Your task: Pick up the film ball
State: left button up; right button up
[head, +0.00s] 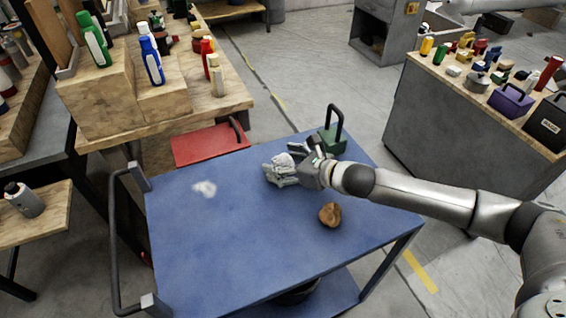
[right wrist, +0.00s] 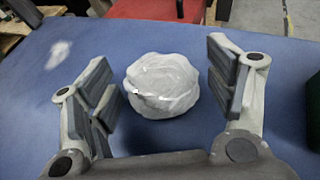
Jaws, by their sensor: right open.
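The film ball (right wrist: 162,85) is a crumpled, whitish, shiny ball on the blue table top (head: 240,240). In the right wrist view it sits between the two spread fingers of my right gripper (right wrist: 168,90), with blue table showing on both sides of it. Neither finger appears to touch it. In the head view my right gripper (head: 284,166) is low over the back of the table, and the ball is hard to tell from the pale fingers. My left gripper is not in view.
A brown lump (head: 330,215) lies nearer the table's right edge. A small white patch (head: 204,188) is on the left. A green block with a black handle (head: 332,139) stands behind my gripper. A red box (head: 209,145) is beyond the back edge. The table's front is clear.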

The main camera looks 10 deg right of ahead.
jog(key=shift+c, duration=0.2)
jog(key=c, duration=1.1)
jog(key=shift+r, duration=0.1)
jog(key=shift+r, duration=0.4)
jog(key=s+d+r, duration=0.2)
jog(key=s+r, duration=0.2)
jog(key=s+d+r, duration=0.3)
jog(key=s+r, duration=0.1)
jog(key=s+d+r, duration=0.2)
jog(key=s+r, duration=0.1)
jog(key=r, duration=0.1)
jog(key=shift+s+d, duration=0.3)
jog(key=shift+s, duration=0.1)
